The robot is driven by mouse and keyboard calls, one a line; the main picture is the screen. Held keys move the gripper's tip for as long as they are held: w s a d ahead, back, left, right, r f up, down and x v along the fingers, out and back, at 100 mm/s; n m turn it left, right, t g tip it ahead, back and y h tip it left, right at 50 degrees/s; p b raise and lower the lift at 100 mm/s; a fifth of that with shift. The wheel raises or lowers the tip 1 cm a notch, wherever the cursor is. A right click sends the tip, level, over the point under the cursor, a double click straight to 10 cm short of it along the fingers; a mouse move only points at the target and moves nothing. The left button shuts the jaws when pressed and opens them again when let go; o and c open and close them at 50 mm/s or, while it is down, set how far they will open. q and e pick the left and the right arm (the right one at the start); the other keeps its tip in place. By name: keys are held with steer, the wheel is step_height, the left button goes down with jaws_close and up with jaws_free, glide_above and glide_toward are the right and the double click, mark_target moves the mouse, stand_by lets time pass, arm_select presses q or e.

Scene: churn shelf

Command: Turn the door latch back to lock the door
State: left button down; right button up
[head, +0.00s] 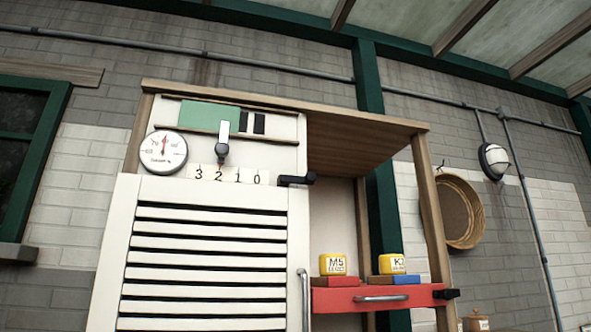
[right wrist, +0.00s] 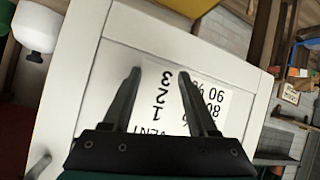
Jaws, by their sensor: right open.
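In the head view, a white slatted door (head: 209,270) fills the lower left of a wooden cabinet and looks closed. A dark latch (head: 297,180) lies about level at the door's upper right corner. Whether it catches the door I cannot tell. My right gripper (right wrist: 160,74) shows only in the right wrist view. It is open and empty in front of a white panel (right wrist: 95,50) with a printed label sheet (right wrist: 165,105). The latch is not recognisable in that view. My left gripper is not in view.
Above the door are a round dial (head: 163,152) and a lever (head: 223,140) over a 3-2-1-0 scale. To the right, a red drawer (head: 375,298) sits under yellow blocks (head: 333,264), with a dark knob (head: 447,294) at its right end. A round basket (head: 460,212) hangs further right.

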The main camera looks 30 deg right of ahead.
step_height(320, 180, up, 14)
steer(key=s+d+m+t, duration=0.1)
steer(key=d+t, duration=0.1)
steer(key=m+t+h+p, duration=0.1)
steer(key=m+t+h, duration=0.2)
steer(key=t, duration=0.1)
glide_toward(312, 175)
steer(key=p+x, duration=0.6)
steer(key=x, duration=0.2)
steer(key=shift+w, duration=0.2)
jaws_close()
